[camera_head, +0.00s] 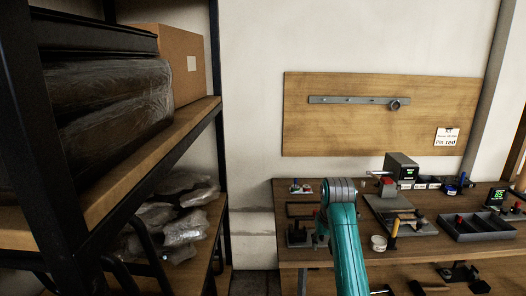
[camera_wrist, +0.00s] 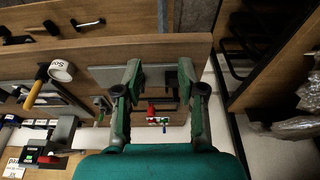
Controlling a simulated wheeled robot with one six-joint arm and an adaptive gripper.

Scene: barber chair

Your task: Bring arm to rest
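My teal arm (camera_head: 346,245) rises from the bottom of the head view, with its grey-banded joint in front of the left part of the workbench (camera_head: 290,252). My gripper (camera_wrist: 160,78) shows in the wrist view with its two green-and-black fingers spread apart. Nothing is between the fingers; they are open and empty near the bench edge. A small red and white item (camera_wrist: 157,117) lies beyond the fingers, apart from them. In the head view my gripper is mostly hidden by the arm.
A shelf rack (camera_head: 150,140) with wrapped goods stands close on the left. On the bench are a hammer-like tool (camera_head: 393,235), a white tape roll (camera_head: 379,243), a dark divided tray (camera_head: 480,226) and a grey device (camera_head: 401,166). A wooden board (camera_head: 360,125) hangs on the wall.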

